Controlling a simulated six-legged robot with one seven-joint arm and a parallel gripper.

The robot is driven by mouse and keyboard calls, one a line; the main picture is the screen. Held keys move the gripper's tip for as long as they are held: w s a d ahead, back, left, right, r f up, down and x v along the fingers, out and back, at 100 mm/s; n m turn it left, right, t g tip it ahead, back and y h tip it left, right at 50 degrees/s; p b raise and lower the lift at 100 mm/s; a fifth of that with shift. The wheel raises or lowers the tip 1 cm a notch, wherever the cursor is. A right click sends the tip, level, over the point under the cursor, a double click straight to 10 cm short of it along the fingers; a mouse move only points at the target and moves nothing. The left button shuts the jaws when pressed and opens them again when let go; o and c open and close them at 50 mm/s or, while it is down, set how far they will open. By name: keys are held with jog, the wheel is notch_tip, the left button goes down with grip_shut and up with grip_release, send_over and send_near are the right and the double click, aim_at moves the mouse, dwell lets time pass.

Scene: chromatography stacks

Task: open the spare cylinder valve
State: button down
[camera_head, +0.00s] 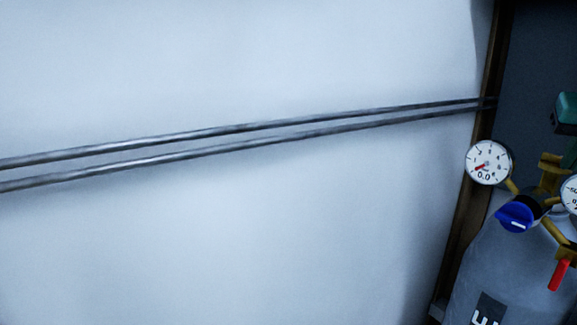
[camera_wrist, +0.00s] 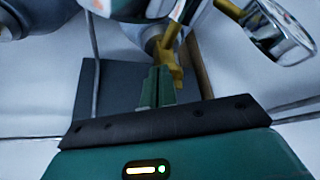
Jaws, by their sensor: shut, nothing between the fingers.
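A grey gas cylinder (camera_head: 475,270) stands at the lower right of the head view, cut off by the frame. Its top carries brass fittings (camera_head: 552,172), a round gauge (camera_head: 488,162) with its red needle near 0.0, a blue knob (camera_head: 514,217) and a red lever (camera_head: 560,275) hanging down at a slant. I cannot tell which part is the spare cylinder valve. In the wrist view, my gripper (camera_wrist: 157,72) is shut and empty, with its green fingers pointing at the brass fitting (camera_wrist: 172,65). I cannot tell whether they touch.
A second gauge (camera_head: 571,194) is cut by the head view's right edge; a chrome gauge body (camera_wrist: 280,30) is at the wrist view's upper right. Two metal pipes (camera_head: 250,135) run along the pale wall. A dark post (camera_head: 487,85) stands behind the cylinder. A green block (camera_head: 567,112) is above the fittings.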

notch_tip(320, 180, up, 6)
dwell(0.6)
